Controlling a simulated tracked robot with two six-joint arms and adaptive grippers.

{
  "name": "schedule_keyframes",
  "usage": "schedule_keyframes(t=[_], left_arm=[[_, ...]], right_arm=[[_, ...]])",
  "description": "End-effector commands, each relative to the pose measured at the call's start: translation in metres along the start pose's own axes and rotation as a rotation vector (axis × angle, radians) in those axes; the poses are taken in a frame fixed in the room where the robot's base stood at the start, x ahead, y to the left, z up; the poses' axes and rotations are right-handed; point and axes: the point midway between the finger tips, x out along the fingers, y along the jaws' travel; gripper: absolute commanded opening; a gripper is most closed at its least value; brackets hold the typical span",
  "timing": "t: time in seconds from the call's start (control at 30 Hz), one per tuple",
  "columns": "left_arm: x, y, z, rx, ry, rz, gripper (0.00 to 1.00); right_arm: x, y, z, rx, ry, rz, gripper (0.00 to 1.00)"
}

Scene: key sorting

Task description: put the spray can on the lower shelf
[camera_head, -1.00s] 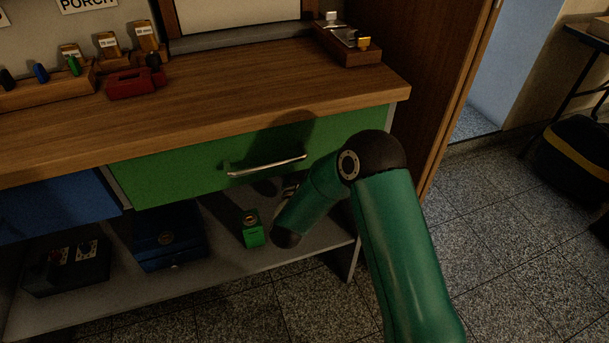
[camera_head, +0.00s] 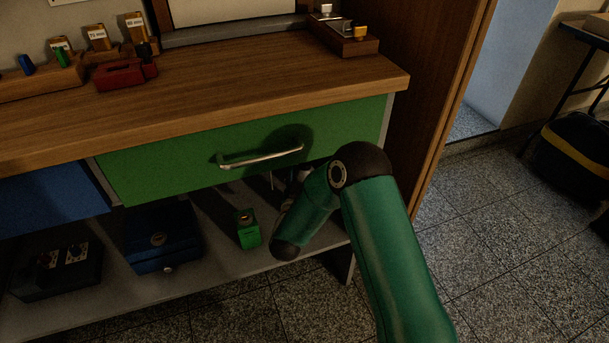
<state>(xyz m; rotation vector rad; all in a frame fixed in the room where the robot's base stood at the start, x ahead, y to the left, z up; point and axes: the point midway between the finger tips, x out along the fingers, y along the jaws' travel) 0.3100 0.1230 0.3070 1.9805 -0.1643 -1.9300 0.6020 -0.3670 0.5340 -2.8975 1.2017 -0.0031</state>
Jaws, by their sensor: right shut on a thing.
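My right arm reaches under the green drawer into the space above the lower shelf (camera_head: 205,275). My right gripper (camera_head: 279,184) is mostly hidden behind my own wrist and the drawer's shadow; only dark, thin parts show. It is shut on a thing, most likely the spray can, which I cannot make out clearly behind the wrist. Whether that thing touches the shelf cannot be seen. My left gripper is not in view.
On the lower shelf stand a small green box (camera_head: 248,230) just left of my wrist, a blue case (camera_head: 160,248) and a dark box with knobs (camera_head: 62,270). The green drawer (camera_head: 160,172) with its metal handle (camera_head: 262,157) hangs closely above. The wooden worktop (camera_head: 230,95) is above it.

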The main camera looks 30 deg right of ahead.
Motion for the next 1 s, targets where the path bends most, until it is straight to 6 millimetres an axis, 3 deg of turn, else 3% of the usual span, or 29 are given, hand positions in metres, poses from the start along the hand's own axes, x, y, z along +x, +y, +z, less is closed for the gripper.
schedule_keyframes(t=[0.07,0.1,0.23,0.63,0.77,1.0], left_arm=[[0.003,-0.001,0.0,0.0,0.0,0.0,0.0],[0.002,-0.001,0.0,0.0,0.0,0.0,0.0],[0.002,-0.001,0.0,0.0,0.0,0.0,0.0],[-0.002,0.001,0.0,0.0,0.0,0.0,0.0],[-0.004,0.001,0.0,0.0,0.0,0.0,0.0],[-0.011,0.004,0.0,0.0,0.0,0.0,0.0]], right_arm=[[0.0,0.001,0.002,0.001,0.003,0.001,0.0],[0.0,0.001,0.002,0.0,0.0,0.001,0.67],[0.0,0.001,0.002,0.0,0.0,0.002,0.87],[0.0,0.001,-0.002,-0.001,0.0,0.002,0.87],[-0.014,0.0,-0.001,0.0,-0.002,-0.001,0.87],[-0.061,0.0,-0.001,-0.005,-0.003,-0.003,0.87]])
